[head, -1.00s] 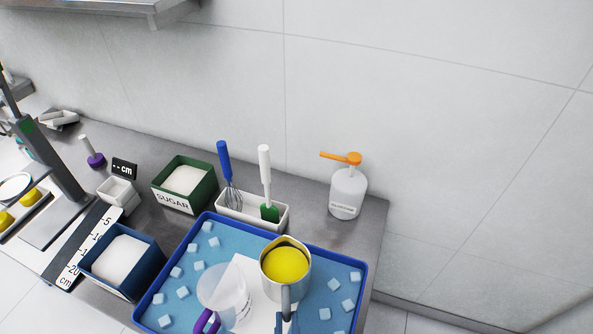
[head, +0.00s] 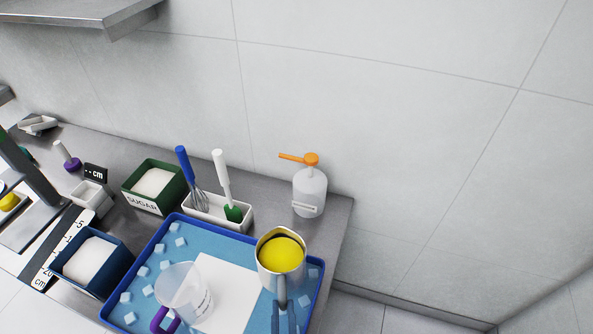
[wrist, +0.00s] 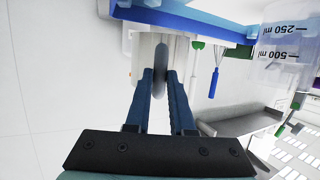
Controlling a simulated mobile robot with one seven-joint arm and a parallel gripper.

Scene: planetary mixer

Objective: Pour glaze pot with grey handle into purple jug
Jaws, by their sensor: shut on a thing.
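The glaze pot (head: 281,256) is a metal pot with a grey handle (head: 281,291) and yellow glaze inside. It is upright, over the right part of the blue tray; whether it touches the tray is unclear. My gripper (head: 284,312) is shut on the grey handle. In the wrist view my gripper's blue fingers (wrist: 161,88) pinch the handle (wrist: 161,60), with the pale pot behind. The purple jug (head: 184,290), clear with a purple handle (head: 163,321), stands to the left of the pot on the tray. It looks empty. Its ml marks show in the wrist view (wrist: 284,45).
The blue-rimmed tray (head: 318,285) holds a white sheet (head: 226,290) and several pale cubes. Behind it are a holder (head: 217,212) with whisk and spatula, and an orange-topped pump bottle (head: 310,192). A green sugar bin (head: 152,187) and navy bin (head: 93,264) stand left.

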